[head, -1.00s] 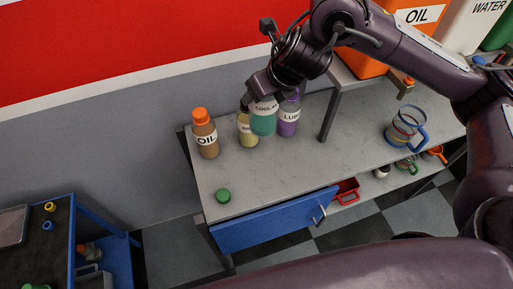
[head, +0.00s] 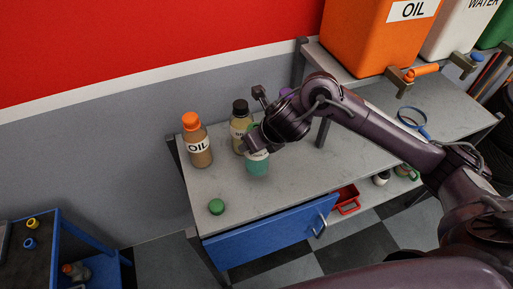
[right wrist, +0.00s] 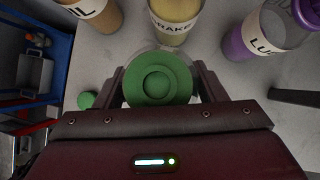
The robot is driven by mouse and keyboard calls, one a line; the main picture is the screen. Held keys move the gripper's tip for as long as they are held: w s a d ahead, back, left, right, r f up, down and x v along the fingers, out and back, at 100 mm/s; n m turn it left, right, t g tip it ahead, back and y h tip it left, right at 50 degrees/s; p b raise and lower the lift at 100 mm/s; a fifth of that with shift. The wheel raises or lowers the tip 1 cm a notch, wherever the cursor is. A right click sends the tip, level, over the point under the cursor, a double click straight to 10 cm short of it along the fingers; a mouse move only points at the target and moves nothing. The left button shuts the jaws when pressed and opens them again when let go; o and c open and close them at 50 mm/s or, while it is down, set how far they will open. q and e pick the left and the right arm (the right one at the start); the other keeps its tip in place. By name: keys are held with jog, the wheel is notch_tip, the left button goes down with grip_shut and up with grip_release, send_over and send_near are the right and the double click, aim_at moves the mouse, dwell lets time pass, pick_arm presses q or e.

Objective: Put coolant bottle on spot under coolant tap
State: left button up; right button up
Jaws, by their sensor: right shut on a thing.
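The coolant bottle (head: 257,166), teal with a white label, is in my right gripper (head: 257,146), upright near the middle of the workbench; I cannot tell whether its base touches the top. In the right wrist view its green top (right wrist: 157,83) shows between the two fingers of my right gripper (right wrist: 160,90), which are shut on it. A green tank (head: 500,32) is cut off at the top right; its tap is not in view and no marked spot is visible. My left gripper is not in view.
The oil bottle (head: 196,145) and brake bottle (head: 240,125) stand behind on the workbench (head: 200,185); the purple lube bottle (right wrist: 243,42) is close by. A loose green cap (head: 216,207) lies at front left. A shelf holds the orange oil tank (head: 375,40) and white water tank (head: 460,30).

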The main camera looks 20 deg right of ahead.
jog(key=shift+f, duration=1.6)
jog(key=shift+f, duration=0.15)
jog(key=o, duration=1.3)
jog(key=shift+o, duration=0.5)
